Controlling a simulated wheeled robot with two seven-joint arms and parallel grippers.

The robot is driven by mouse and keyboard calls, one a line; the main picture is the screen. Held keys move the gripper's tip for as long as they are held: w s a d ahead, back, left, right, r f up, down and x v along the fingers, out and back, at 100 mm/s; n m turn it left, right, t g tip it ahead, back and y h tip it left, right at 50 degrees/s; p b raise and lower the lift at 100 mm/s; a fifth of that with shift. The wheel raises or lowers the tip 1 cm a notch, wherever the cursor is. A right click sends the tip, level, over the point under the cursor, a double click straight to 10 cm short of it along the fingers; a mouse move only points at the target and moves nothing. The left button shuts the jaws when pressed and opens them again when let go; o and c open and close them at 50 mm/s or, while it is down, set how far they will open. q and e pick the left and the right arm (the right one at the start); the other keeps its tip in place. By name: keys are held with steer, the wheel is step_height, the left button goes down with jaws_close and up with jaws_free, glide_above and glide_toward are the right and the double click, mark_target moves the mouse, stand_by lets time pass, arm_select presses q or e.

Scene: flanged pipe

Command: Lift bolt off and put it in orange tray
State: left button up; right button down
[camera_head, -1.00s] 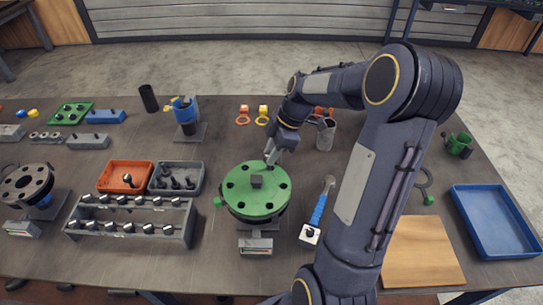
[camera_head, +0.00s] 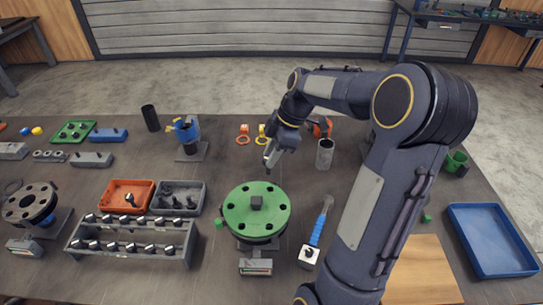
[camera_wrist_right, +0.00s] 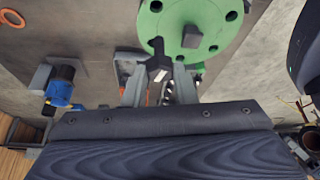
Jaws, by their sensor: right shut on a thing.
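My right gripper (camera_head: 269,160) is above and behind the green flange (camera_head: 240,216), clear of it. In the right wrist view, its fingers (camera_wrist_right: 160,78) are shut on a dark bolt (camera_wrist_right: 157,50) with a bright end face. The flange (camera_wrist_right: 212,12) shows beyond the bolt, with open holes around its rim and a dark square block at its middle. The orange tray (camera_head: 113,192) stands left of the flange and has a bolt (camera_head: 130,199) in it. My left gripper is not in view.
A grey tray (camera_head: 196,190) with several dark parts adjoins the orange tray on the right. A grey rack (camera_head: 150,240) of bolts stands in front of both. A blue-handled tool (camera_head: 318,232) lies right of the flange. A blue cup fixture (camera_head: 188,133) stands behind the trays.

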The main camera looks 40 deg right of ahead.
steer(key=shift+r, duration=2)
